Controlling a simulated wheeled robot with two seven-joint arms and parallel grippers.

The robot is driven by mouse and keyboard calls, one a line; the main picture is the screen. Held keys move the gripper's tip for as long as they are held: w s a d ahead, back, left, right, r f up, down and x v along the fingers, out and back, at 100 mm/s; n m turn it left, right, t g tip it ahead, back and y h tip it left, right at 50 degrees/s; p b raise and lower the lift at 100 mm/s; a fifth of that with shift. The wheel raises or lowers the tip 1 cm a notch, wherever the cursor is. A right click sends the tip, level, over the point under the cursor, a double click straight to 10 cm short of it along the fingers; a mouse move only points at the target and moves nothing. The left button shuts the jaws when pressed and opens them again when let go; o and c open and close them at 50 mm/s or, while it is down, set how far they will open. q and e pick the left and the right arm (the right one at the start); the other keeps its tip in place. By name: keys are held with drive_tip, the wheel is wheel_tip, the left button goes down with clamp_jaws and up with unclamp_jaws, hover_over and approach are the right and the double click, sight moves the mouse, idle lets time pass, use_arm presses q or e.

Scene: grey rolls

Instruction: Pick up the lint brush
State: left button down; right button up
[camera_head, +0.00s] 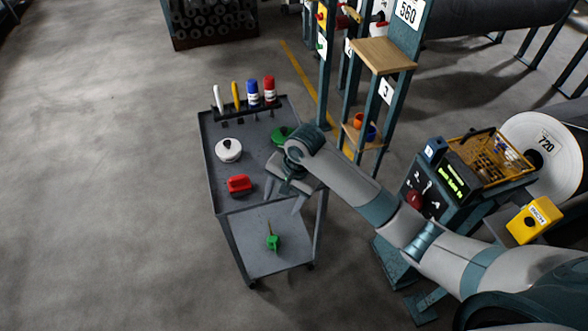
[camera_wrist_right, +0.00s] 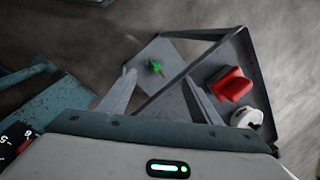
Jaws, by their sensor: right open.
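A grey trolley (camera_head: 215,165) holds several small items, and I cannot tell for sure which one is the lint brush. A red block-like item (camera_head: 239,184) lies on its upper tray; it also shows in the right wrist view (camera_wrist_right: 231,84). A green item with a thin tan stick (camera_head: 273,242) is on the lower shelf, and it also shows in the wrist view (camera_wrist_right: 156,66). My right gripper (camera_head: 282,203) is open and empty, above the tray's front right edge, right of the red item and apart from it. My left gripper is not in view.
A white round item (camera_head: 228,150) and a green item (camera_head: 283,135), partly hidden by my right arm, are on the upper tray. Several upright tools and bottles (camera_head: 253,93) stand at its back. A shelf post (camera_head: 386,90) and a console (camera_head: 440,180) stand to the right. The floor at left is clear.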

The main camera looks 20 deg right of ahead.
drive_tip(key=w+d+r+m+h, duration=0.1)
drive_tip(key=w+d+r+m, duration=0.2)
drive_tip(key=r, duration=0.5)
drive_tip(key=w+d+r+m+g+h, duration=0.1)
drive_tip(key=w+d+r+m, duration=0.2)
drive_tip(key=w+r+m, duration=0.2)
drive_tip(key=w+r, duration=0.3)
drive_tip(key=shift+w+d+r+m, duration=0.2)
drive_tip(key=shift+w+m, duration=0.05)
drive_tip(key=shift+m, duration=0.15)
drive_tip(key=shift+f, duration=0.1)
wheel_tip(320, 180, down, 12)
drive_tip(key=p, duration=0.2)
drive_tip(key=shift+p, duration=0.3)
drive_tip(key=shift+d+f, duration=0.1)
